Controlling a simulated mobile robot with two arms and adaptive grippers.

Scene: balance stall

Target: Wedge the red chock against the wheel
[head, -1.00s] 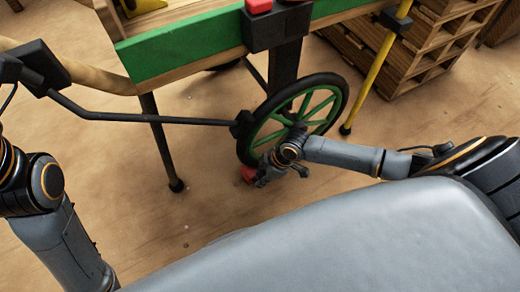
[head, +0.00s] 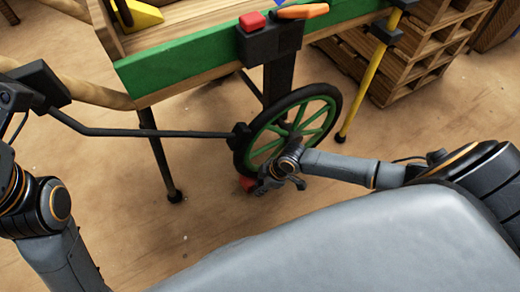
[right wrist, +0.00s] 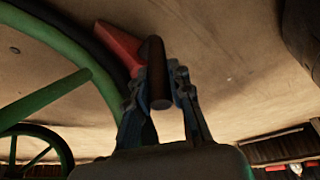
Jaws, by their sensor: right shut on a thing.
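The red chock (head: 247,184) is low at the near left foot of the wheel (head: 335,102), which has a black tyre and green spokes. In the right wrist view the chock (right wrist: 122,47) is a red wedge with a dark brown rod-like handle (right wrist: 159,78). Its edge meets the tyre in the picture; I cannot tell whether they touch. My right gripper (head: 273,187) is beside the wheel's lower part. In the right wrist view its fingers (right wrist: 163,98) are closed around the handle.
The wheel carries a green-sided cart (head: 190,62) with a thin dark leg (head: 160,160) and a yellow post (head: 362,85). Wooden pallets (head: 425,55) stand at back right. Floor left of the chock is clear.

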